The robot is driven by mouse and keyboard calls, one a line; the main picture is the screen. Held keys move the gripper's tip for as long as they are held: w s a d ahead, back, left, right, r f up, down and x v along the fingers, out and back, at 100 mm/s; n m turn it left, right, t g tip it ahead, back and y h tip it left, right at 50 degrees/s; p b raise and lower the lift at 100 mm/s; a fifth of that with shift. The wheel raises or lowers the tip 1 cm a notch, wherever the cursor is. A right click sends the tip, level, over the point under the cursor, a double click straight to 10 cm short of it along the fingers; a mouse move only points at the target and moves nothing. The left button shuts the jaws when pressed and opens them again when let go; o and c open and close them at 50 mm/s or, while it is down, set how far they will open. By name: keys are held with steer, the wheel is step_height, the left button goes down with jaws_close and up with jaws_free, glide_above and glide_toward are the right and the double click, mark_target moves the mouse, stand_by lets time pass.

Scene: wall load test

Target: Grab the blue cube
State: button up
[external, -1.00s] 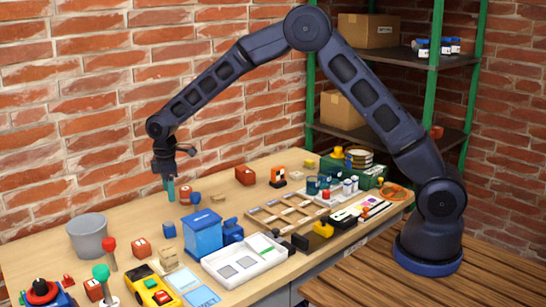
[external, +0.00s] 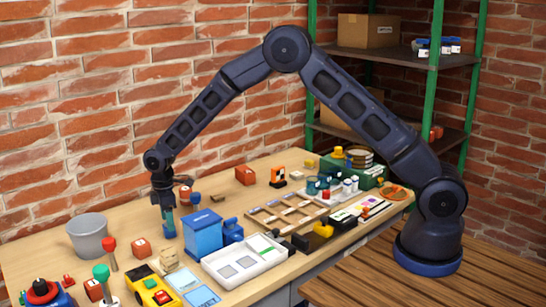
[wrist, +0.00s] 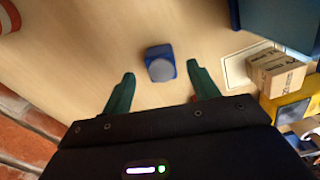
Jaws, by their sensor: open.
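The blue cube (external: 170,235) sits on the wooden table, left of the blue bin (external: 203,232). In the external view my gripper's fingers partly hide it. My gripper (external: 168,223) points down at the cube, with its green fingertips very close to it. In the wrist view the blue cube (wrist: 160,63) shows whole, between and slightly beyond the fingertips of my gripper (wrist: 160,75). The fingers are open with bare table showing on both sides of the cube. Whether the tips are level with the cube cannot be told.
A wooden block (wrist: 276,72) lies to the right in the wrist view, beside a yellow object (wrist: 290,108). The blue bin (wrist: 280,22) is at the upper right. A grey bucket (external: 89,236) stands to the left in the external view.

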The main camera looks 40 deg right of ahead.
step_height(320, 180, down, 3)
steer(key=shift+s+f, duration=0.1)
steer(key=shift+f, duration=0.1)
steer(key=shift+c, duration=0.4)
steer(key=c, duration=1)
